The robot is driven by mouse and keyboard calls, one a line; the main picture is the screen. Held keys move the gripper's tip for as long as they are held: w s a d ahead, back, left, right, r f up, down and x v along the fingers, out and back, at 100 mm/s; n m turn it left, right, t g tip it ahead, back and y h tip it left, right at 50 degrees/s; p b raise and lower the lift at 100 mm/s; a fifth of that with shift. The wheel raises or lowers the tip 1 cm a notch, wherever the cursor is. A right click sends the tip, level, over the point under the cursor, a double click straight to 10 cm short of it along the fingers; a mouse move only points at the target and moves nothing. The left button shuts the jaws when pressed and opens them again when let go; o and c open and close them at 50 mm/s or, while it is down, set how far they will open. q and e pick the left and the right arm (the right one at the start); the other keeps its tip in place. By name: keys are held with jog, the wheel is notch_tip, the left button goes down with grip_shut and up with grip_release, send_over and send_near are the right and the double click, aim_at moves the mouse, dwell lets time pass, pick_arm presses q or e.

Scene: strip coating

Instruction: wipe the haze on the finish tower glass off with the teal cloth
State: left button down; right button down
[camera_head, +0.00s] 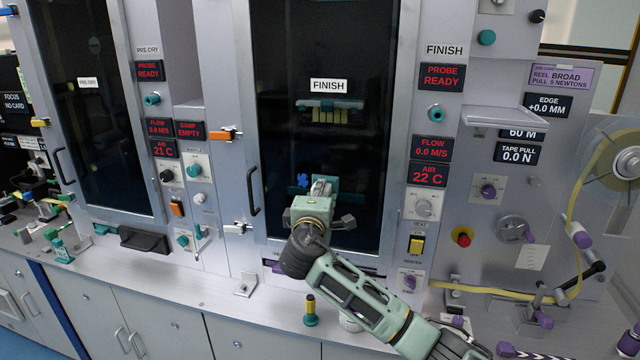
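My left gripper is not in view.
The door handle (253,191) and an orange latch (225,134) stick out left of the glass. A small yellow-and-teal bottle-like item (310,311) stands on the counter below. Panel knobs and a tape reel (625,162) are at the right.

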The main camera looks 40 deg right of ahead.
jog(key=shift+w+a+r+b, duration=0.1)
jog(key=shift+w+a+b, duration=0.15)
jog(key=shift+w+a, duration=0.55)
jog(key=shift+w+a+b, duration=0.2)
jog(key=shift+w+a, duration=0.4)
jog(key=shift+w, duration=0.3)
jog(key=shift+w+a+b, duration=0.4)
jog(key=shift+w+a, duration=0.15)
jog(key=shift+w, duration=0.05)
jog(key=shift+w+a, duration=0.45)
jog(key=shift+w, duration=0.1)
jog(key=shift+v, duration=1)
jog(key=shift+a, duration=0.1)
